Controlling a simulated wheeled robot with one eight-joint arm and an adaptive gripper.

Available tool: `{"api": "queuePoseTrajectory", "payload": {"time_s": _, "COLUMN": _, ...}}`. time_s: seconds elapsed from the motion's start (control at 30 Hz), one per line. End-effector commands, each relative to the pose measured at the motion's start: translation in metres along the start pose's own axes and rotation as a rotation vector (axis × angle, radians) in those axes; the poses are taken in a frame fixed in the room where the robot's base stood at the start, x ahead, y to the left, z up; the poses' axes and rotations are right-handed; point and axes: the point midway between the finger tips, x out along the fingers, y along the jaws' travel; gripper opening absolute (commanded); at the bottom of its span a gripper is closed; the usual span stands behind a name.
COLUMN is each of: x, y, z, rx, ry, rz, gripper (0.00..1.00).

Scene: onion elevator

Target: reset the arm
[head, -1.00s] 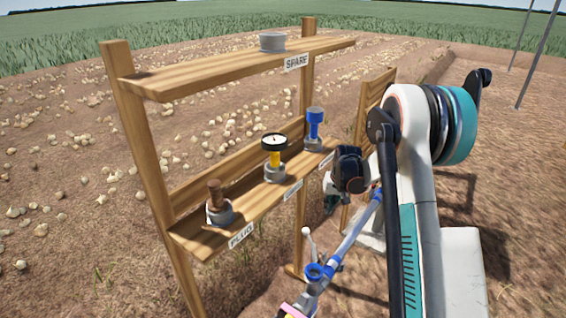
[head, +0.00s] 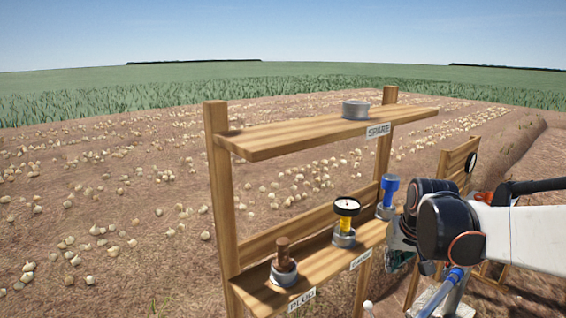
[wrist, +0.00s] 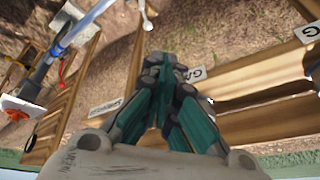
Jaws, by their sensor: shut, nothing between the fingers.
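My gripper shows in the wrist view (wrist: 168,68) with its teal and dark fingers closed together and nothing between them. In the head view my dark wrist joint and white arm come in from the right, beside the right end of the wooden rack (head: 222,190); the fingertips are hard to make out there. The rack's lower shelf bears a brown plug (head: 283,252), a yellow gauge with a round dial (head: 346,216) and a blue-topped piece (head: 389,190), each in a grey holder.
The upper shelf, marked SPARE, bears an empty-looking grey holder (head: 355,109). A blue and white pipe (head: 446,283) runs below my arm; it also shows in the wrist view (wrist: 70,38). A wooden panel (head: 458,160) stands behind my arm. Onions lie across the soil at left.

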Motion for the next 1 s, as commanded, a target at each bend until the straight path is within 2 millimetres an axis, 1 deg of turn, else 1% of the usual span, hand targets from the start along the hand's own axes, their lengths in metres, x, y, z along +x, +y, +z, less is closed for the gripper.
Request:
{"api": "queuePoseTrajectory", "payload": {"time_s": 0.03, "x": -0.014, "y": -0.005, "z": 0.013, "rx": -0.012, "ry": 0.012, "rz": -0.001, "gripper": 0.00}}
{"api": "queuePoseTrajectory", "payload": {"time_s": 0.2, "x": -0.049, "y": -0.017, "z": 0.050, "rx": -0.046, "ry": 0.051, "rz": -0.004, "gripper": 0.00}}
{"api": "queuePoseTrajectory", "payload": {"time_s": 0.27, "x": -0.059, "y": -0.020, "z": 0.063, "rx": -0.058, "ry": 0.066, "rz": -0.005, "gripper": 0.00}}
{"api": "queuePoseTrajectory", "payload": {"time_s": 0.4, "x": -0.079, "y": -0.026, "z": 0.097, "rx": -0.087, "ry": 0.100, "rz": -0.007, "gripper": 0.00}}
{"api": "queuePoseTrajectory", "payload": {"time_s": 0.5, "x": -0.089, "y": -0.029, "z": 0.122, "rx": -0.107, "ry": 0.123, "rz": -0.010, "gripper": 0.00}}
{"api": "queuePoseTrajectory", "payload": {"time_s": 0.7, "x": -0.100, "y": -0.033, "z": 0.168, "rx": -0.145, "ry": 0.169, "rz": -0.016, "gripper": 0.00}}
{"api": "queuePoseTrajectory", "payload": {"time_s": 0.8, "x": -0.101, "y": -0.033, "z": 0.185, "rx": -0.159, "ry": 0.187, "rz": -0.019, "gripper": 0.00}}
{"api": "queuePoseTrajectory", "payload": {"time_s": 0.9, "x": -0.102, "y": -0.033, "z": 0.196, "rx": -0.168, "ry": 0.198, "rz": -0.020, "gripper": 0.00}}
{"api": "queuePoseTrajectory", "payload": {"time_s": 1.0, "x": -0.102, "y": -0.033, "z": 0.202, "rx": -0.173, "ry": 0.204, "rz": -0.021, "gripper": 0.00}}
